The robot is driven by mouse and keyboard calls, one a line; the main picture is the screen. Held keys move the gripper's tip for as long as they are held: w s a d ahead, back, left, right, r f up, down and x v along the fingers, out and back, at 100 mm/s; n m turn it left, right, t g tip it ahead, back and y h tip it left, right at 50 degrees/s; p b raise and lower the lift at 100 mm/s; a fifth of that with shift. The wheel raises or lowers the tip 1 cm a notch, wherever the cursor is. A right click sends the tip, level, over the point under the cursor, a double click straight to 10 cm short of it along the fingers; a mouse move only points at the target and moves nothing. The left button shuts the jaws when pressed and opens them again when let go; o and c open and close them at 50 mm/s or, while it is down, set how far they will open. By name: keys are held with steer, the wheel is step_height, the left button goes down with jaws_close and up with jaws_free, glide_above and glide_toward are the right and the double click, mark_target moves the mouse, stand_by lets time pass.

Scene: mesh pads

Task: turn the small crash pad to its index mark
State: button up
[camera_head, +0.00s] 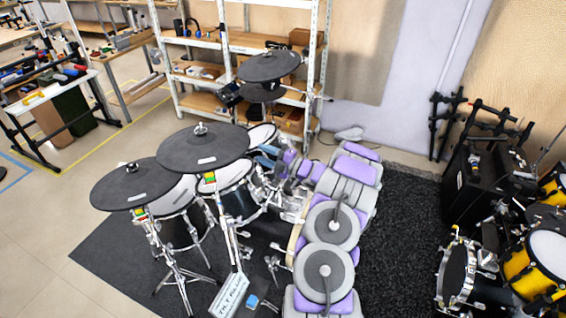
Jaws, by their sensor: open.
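Two dark round cymbal pads stand at the front of the drum kit. One is the left pad (112,190), the other the pad right of it (190,140), overlapping it in the picture. Each has a pale mark on top and a red, yellow and green tag below its edge. A third dark pad (269,66) stands at the back. I cannot tell which is the small crash pad. What looks like my gripper (268,152) is small and partly hidden among the drums, right of the two front pads and apart from them. It is open, and I see nothing held.
A snare-like pad (229,175) and stands crowd the space under the cymbals. A tilted label board (230,296) stands at the front. Shelves (200,77) are behind. A black amplifier (483,180) and yellow drums (537,264) stand at right. Dark carpet (405,230) is bare between.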

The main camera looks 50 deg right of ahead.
steer(key=v, duration=0.8)
steer(key=shift+d+f, duration=0.1)
